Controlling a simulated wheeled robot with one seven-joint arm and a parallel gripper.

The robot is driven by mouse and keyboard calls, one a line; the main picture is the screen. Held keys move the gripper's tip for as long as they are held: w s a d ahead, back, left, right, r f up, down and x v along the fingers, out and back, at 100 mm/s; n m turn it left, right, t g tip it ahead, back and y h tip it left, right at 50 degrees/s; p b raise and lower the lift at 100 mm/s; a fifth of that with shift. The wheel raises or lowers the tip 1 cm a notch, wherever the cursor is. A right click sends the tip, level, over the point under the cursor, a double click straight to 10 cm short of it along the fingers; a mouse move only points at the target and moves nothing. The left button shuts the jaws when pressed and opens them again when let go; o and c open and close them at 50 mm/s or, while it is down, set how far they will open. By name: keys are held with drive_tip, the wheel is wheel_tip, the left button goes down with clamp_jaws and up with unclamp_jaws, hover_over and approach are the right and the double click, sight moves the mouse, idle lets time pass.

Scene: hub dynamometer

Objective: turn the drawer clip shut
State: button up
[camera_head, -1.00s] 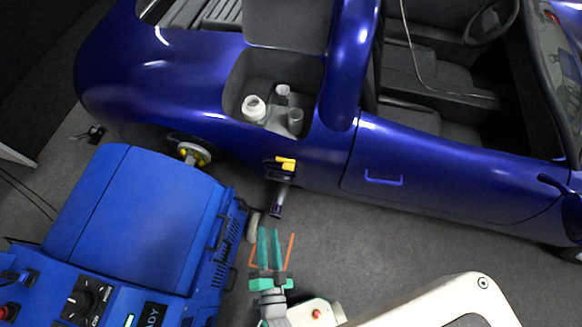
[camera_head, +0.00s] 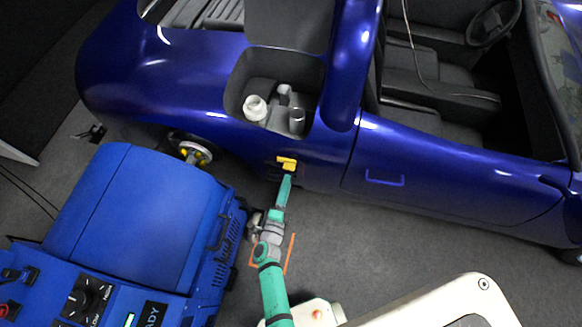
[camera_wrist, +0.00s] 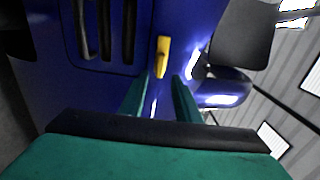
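The drawer clip is a small yellow piece (camera_head: 287,162) on the blue car's side, below the open recess. In the wrist view the yellow clip (camera_wrist: 162,57) is elongated and stands beside a dark slotted panel (camera_wrist: 108,35). My gripper (camera_head: 287,181) is at the car's side, just below the clip, with its teal fingers pointing at it. In the wrist view my gripper (camera_wrist: 161,80) is open, with a gap between the fingers. The clip's near end lies in line with that gap; I cannot tell whether the fingers touch it. My fingers partly hide the area under the clip.
A blue machine (camera_head: 135,220) with knobs stands left of my arm. A bare wheel hub (camera_head: 193,152) shows between it and the car. The recess holds a white jar (camera_head: 255,108) and small cups (camera_head: 297,120). Open floor (camera_head: 360,235) lies right of my arm.

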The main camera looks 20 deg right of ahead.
sight(291, 167)
drive_tip(key=x, duration=0.7)
drive_tip(key=shift+w+d, duration=0.2)
drive_tip(key=shift+w, duration=0.15)
clamp_jaws()
